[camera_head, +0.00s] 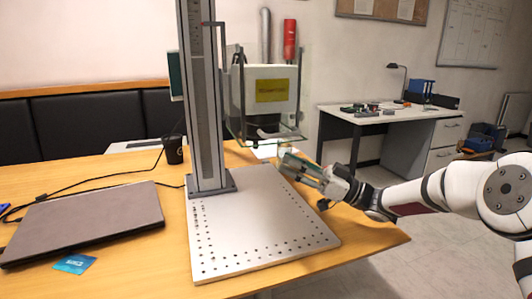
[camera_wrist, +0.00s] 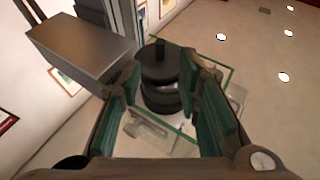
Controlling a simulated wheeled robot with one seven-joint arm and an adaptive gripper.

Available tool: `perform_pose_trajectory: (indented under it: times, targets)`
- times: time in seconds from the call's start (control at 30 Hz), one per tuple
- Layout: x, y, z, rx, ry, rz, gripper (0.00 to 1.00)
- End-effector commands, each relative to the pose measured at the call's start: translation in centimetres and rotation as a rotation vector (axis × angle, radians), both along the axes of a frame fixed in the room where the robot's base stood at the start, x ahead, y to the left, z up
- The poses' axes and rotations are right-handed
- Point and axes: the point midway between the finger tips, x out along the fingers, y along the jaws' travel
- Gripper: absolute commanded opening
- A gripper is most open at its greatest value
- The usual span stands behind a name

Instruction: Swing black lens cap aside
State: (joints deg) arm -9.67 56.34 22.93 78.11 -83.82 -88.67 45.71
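The laser marker's head (camera_head: 268,92) hangs beside a tall column, behind clear shield panels. In the wrist view a black round stepped part, apparently the lens with its black lens cap (camera_wrist: 160,66), sits beyond and between my fingers. I cannot clearly tell the cap from the lens body. In the head view the cap is not clearly visible. My gripper (camera_head: 287,160) is low and to the right of the laser head, above the perforated base plate. In the wrist view my gripper (camera_wrist: 163,86) has its teal-padded fingers apart, with no visible contact with the black part.
The clear shield (camera_wrist: 216,80) has green edges close around the fingers. The column (camera_head: 205,110) stands on the metal base plate (camera_head: 255,215). A laptop (camera_head: 85,220), a black cup (camera_head: 173,150) and cables lie left on the wooden table. The plate's top is clear.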

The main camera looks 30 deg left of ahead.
Motion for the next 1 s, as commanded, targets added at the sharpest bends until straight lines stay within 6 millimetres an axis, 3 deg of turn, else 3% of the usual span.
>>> perform_pose_trajectory:
  times: [0.2,0.4,0.83,0.87,1.0]
  targets:
    - [-1.2,3.7,1.5,0.001,-0.002,0.001,0.32]
    - [-1.9,6.0,2.5,0.000,-0.001,0.001,0.32]
    - [-2.1,6.9,3.0,0.000,-0.001,-0.001,0.32]
    - [-2.1,6.9,3.0,0.000,0.000,-0.001,0.29]
    - [-2.1,6.9,3.0,0.000,0.000,-0.001,0.00]
